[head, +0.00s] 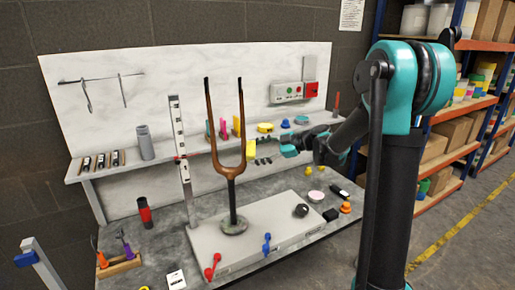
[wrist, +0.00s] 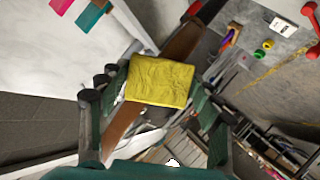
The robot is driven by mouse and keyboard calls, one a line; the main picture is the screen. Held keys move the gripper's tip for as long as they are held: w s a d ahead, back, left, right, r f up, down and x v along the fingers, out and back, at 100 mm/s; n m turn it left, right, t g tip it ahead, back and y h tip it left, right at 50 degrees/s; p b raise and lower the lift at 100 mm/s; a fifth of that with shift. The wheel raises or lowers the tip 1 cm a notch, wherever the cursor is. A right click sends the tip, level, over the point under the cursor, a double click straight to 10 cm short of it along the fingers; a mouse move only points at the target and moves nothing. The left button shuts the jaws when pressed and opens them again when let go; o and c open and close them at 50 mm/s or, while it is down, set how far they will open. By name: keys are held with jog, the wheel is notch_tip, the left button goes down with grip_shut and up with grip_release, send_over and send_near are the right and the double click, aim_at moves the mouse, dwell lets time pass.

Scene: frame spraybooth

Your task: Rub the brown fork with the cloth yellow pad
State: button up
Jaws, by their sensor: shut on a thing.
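The brown fork (head: 229,173) stands upright in the head view, its two prongs pointing up from a dark post on a round base. In the wrist view the fork (wrist: 183,40) runs diagonally behind the pad. The yellow pad (head: 251,149) is right beside the fork's right prong; in the wrist view the pad (wrist: 161,82) covers part of the fork. My gripper (head: 268,150) is shut on the pad, to the right of the fork. Its fingers (wrist: 158,98) flank the pad in the wrist view. I cannot tell whether the pad touches the prong.
A pale board (head: 258,238) lies under the fork stand on the grey bench. A tall ruler-like post (head: 181,150) stands left of the fork. A shelf (head: 115,168) with small items runs behind. Red (head: 211,267) and blue (head: 266,244) clamps sit at the board's front.

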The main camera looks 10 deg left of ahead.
jog(key=shift+f, duration=0.1)
jog(key=shift+w+d, duration=0.2)
jog(key=shift+d, duration=2.7)
jog(key=shift+w+d, duration=0.1)
jog(key=shift+d, duration=1.4)
